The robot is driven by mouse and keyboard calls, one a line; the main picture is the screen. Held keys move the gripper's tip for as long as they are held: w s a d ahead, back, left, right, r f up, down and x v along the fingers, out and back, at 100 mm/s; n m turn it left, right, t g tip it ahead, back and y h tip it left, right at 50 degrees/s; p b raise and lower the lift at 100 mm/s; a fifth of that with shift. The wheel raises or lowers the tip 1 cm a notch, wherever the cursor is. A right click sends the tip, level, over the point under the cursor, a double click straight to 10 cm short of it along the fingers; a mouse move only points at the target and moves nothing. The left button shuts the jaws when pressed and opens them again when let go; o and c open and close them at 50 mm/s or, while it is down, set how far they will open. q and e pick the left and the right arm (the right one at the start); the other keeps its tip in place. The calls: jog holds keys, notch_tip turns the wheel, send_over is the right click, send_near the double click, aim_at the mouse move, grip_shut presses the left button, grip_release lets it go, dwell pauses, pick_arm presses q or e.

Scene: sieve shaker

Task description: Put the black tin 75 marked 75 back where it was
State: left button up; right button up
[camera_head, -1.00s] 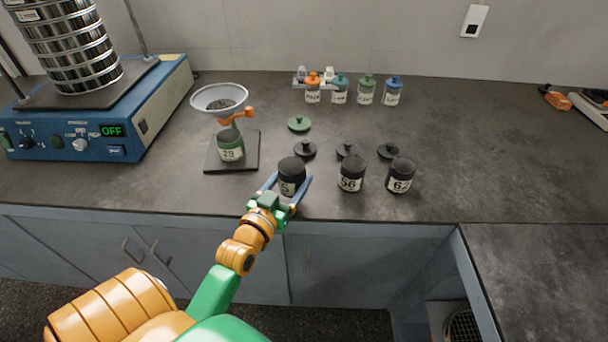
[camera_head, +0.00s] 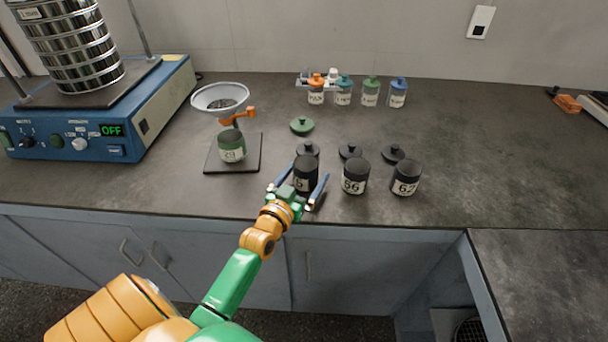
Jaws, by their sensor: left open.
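A black tin (camera_head: 306,170) stands upright on the counter near its front edge, at the left end of a row of black tins. Its pale label is partly hidden by my gripper; only part of a number, which looks like a 5, shows. My left gripper (camera_head: 305,181) is open, with one blue finger on each side of this tin and a visible gap at the right finger. I cannot tell if the left finger touches it. My right gripper is not in view.
Black tins marked 56 (camera_head: 355,177) and 63 (camera_head: 406,178) stand to the right. Black lids (camera_head: 350,151) lie behind the row. A green tin (camera_head: 232,146) stands under a funnel (camera_head: 220,98) on a dark plate. The blue shaker (camera_head: 150,115) is at left.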

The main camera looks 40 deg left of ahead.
pick_arm(q)
jog(key=s+d, duration=0.2)
jog(key=s, duration=1)
jog(key=shift+r, duration=0.35)
